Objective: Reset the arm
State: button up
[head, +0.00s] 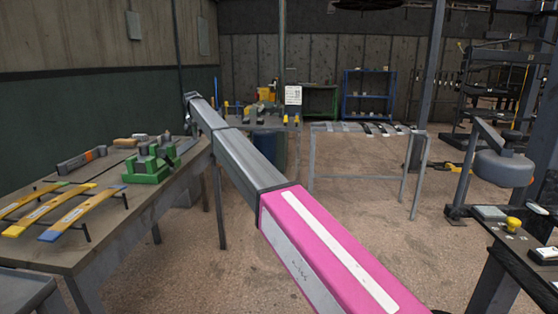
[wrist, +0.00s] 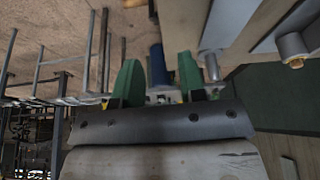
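My arm (head: 245,160) stretches from the lower right of the head view up and away to the left, over the edge of the left workbench. Its far end shows small near the bench's back end, and I cannot make out the gripper there. In the wrist view my gripper (wrist: 159,82) has two green fingers standing apart with a gap between them. Nothing is held in the gap. A blue shape (wrist: 158,64) shows behind it, in the background.
The left workbench (head: 130,222) carries yellow and blue-tipped leaf springs (head: 68,212), a green fixture (head: 150,163) and a grey tool (head: 82,159). A grey metal frame (head: 360,178) stands beyond my arm. A dark bench (head: 500,262) is at right. Open floor (head: 385,235) lies between.

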jog(key=s+d+f+g, duration=0.1)
jog(key=s+d+f, duration=0.7)
jog(key=d, duration=0.4)
jog(key=s+d+f, duration=0.7)
jog(key=d+f, duration=0.4)
jog(key=d, duration=0.2)
jog(key=s+d+f+g, duration=0.1)
jog(key=s+d+f, duration=0.7)
jog(key=d, duration=0.4)
jog(key=s+d+f, duration=0.4)
jog(key=s+d, duration=0.3)
jog(key=s, duration=0.4)
jog(key=s+d+f+g, duration=0.1)
jog(key=s+d+f, duration=0.4)
jog(key=s+d, duration=0.3)
jog(key=s+d+f+g, duration=0.1)
jog(key=s+d+f, duration=0.3)
jog(key=s+d, duration=0.4)
jog(key=s, duration=0.7)
jog(key=shift+s+f, duration=0.25)
jog(key=shift+s, duration=0.1)
